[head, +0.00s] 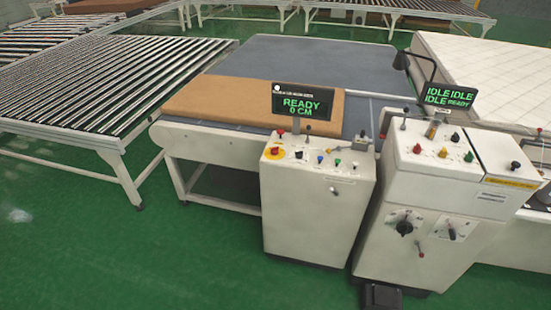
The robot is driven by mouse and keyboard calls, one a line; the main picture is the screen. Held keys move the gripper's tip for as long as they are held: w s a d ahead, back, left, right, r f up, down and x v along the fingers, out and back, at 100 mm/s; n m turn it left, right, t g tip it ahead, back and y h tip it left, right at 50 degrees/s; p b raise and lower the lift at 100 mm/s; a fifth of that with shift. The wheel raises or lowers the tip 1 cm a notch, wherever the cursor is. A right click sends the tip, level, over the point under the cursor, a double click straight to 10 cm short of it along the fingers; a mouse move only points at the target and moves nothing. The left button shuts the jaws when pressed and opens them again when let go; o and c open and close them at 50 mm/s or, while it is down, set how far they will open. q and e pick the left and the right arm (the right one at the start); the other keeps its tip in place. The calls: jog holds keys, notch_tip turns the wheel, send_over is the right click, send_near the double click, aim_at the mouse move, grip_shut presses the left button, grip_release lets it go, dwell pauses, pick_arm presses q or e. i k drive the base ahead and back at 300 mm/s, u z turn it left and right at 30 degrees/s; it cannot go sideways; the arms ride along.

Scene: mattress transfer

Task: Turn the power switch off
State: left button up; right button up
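Two white control cabinets stand side by side. On the front of the right cabinet (377,261) is a black rotary knob (404,227) on a round dial plate. A smaller dark switch (452,234) and a red-tipped lever (421,250) are to its right. Which of these is the power switch cannot be read. The left cabinet (318,225) has a red button on a yellow base (274,152) and several coloured knobs on top. Its display (301,105) reads READY 0 CM. The right display (448,96) reads IDLE and READY. Neither gripper is in view.
A brown block (215,98) lies on the grey-topped table (290,55) behind the cabinets. A roller conveyor (95,85) is at the left. A white quilted mattress (490,75) is at the right. The green floor (130,260) in front is clear, except for a black pedal (381,298).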

aim_at(274, 150)
jog(key=u, duration=0.55)
jog(key=i, duration=1.3)
jog(key=z, duration=0.35)
